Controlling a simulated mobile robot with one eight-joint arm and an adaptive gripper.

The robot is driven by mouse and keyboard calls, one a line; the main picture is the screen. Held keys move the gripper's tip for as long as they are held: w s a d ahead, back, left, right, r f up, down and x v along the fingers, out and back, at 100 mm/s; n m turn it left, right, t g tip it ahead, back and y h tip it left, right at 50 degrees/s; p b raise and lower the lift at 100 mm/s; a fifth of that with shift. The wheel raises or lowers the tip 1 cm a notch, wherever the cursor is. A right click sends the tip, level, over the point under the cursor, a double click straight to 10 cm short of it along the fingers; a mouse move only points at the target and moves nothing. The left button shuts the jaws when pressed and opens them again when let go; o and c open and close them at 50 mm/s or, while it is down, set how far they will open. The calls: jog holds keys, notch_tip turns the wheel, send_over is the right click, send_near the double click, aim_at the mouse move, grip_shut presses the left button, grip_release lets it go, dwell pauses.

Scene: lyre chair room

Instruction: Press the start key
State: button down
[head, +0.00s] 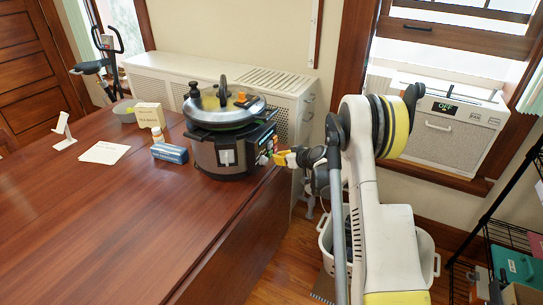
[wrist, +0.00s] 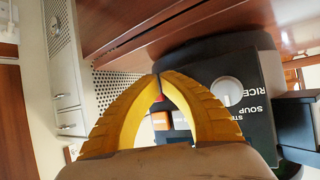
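A dark multicooker (head: 228,150) with a shiny lid stands near the right edge of the wooden table. Its control panel (head: 264,143) faces my arm. My gripper (head: 277,158) is at the panel's lower part, with yellow fingers. In the wrist view, the fingertips (wrist: 157,75) meet with nothing between them, in front of the panel (wrist: 245,110), which appears upside down. A white knob (wrist: 228,91) is beside RICE and SOUP lettering. Red, orange (wrist: 159,120) and pale keys show partly between the fingers. No start label is readable, and contact cannot be told.
A blue box (head: 170,153), a small bottle (head: 157,134), a cream box (head: 150,115) and a paper (head: 104,153) lie left of the cooker. A white cabinet (head: 175,72) stands behind. A white basket (head: 428,262) is on the floor beside my arm.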

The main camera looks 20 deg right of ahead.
jog(key=shift+w+a, duration=0.25)
jog(key=shift+w, duration=0.1)
dwell(0.3)
jog(key=shift+s+d, duration=0.1)
jog(key=shift+s, duration=0.05)
jog(key=shift+s+d+b, duration=0.3)
jog(key=shift+s+d, duration=0.1)
jog(key=shift+s, duration=0.15)
dwell(0.4)
jog(key=shift+s+d+b, duration=0.25)
jog(key=shift+s+d, duration=0.5)
jog(key=shift+s, duration=0.25)
jog(key=shift+s+d+b, duration=0.2)
jog(key=shift+s+d, duration=0.55)
jog(key=shift+s, duration=0.2)
